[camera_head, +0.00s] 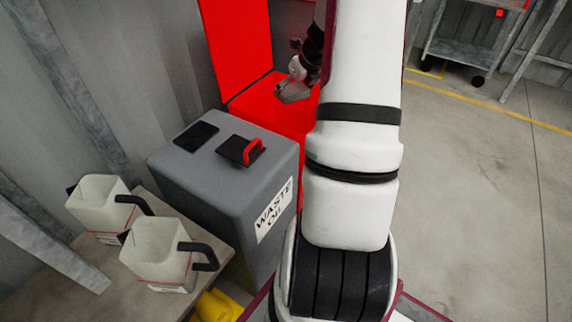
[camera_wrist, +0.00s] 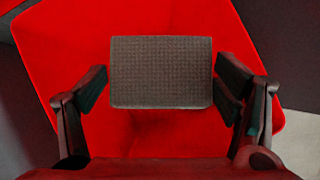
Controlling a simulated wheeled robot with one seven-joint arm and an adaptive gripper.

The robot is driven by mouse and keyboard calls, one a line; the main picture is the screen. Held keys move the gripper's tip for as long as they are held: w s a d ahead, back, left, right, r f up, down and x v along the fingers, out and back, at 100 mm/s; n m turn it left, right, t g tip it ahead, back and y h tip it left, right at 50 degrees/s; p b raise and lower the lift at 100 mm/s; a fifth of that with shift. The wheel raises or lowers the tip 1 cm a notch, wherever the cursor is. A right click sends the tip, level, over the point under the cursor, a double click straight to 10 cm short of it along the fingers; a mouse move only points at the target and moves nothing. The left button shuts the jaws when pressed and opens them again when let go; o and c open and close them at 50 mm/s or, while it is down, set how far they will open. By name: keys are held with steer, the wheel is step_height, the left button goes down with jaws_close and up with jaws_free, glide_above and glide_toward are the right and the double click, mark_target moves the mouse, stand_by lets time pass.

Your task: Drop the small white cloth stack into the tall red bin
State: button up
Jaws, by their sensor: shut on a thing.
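The small cloth stack (camera_wrist: 160,72) looks grey-brown and flat in the wrist view, with its left and right edges between my fingertips. My gripper (camera_wrist: 161,88) is shut on it. In the head view the cloth stack (camera_head: 293,92) shows as a small grey piece below my gripper (camera_head: 297,75), in front of the red of the bin. The tall red bin (camera_head: 262,92) stands behind the grey box, with a red panel rising at its back. Red fills most of the wrist view around the stack. My arm hides the bin's right side.
A grey waste oil box (camera_head: 225,185) stands directly in front of the bin. Two white jugs (camera_head: 98,205) with black handles stand on a low surface at left. A grey cart (camera_head: 470,35) is at the back right. The floor on the right is clear.

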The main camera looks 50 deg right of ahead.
steer(key=shift+f, duration=0.45)
steer(key=o, duration=1.2)
steer(key=shift+r, duration=0.1)
steer(key=v, duration=1.1)
steer(key=shift+s+r, duration=0.25)
steer(key=shift+r, duration=0.05)
